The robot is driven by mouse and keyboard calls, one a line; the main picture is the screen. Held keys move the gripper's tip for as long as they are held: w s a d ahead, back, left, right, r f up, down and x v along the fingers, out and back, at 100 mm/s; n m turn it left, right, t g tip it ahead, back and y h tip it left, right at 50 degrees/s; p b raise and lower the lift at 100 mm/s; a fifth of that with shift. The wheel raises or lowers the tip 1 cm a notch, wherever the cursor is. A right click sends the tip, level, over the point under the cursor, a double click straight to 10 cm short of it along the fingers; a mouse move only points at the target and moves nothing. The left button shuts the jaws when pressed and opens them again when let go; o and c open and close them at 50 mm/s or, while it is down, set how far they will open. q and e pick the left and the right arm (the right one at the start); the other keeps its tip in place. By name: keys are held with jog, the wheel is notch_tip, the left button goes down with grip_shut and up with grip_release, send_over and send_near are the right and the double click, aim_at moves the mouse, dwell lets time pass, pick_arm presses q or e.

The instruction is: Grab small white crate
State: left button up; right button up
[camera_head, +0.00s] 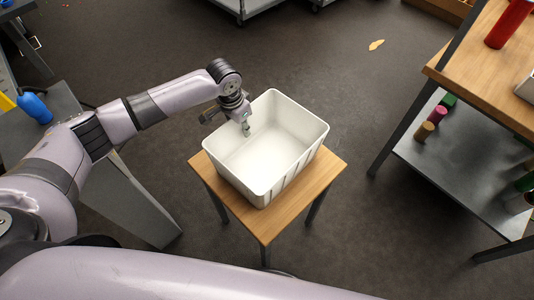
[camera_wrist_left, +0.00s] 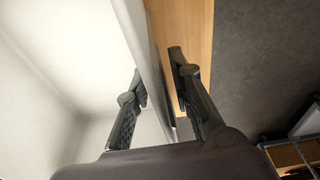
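The small white crate (camera_head: 285,160) stands upright and empty on a small wooden-topped table (camera_head: 268,224) in the head view. My left gripper (camera_head: 228,119) is at the crate's left wall, pointing down. In the left wrist view the crate wall (camera_wrist_left: 150,60) runs between the two fingers of this gripper (camera_wrist_left: 157,78). One finger is inside the crate and the other outside, over the table top. The fingers are apart, and a narrow gap shows between the outer finger and the wall. My right gripper is out of view.
A wooden workbench (camera_head: 480,75) with a grey lower shelf (camera_head: 455,165) stands at the right, holding coloured cylinders. A grey surface with a blue bottle (camera_head: 35,107) is at the left. Dark floor around the small table is mostly clear.

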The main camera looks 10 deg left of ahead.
pick_arm(q)
grip_shut()
jog(key=shift+r, duration=0.1)
dwell(0.5)
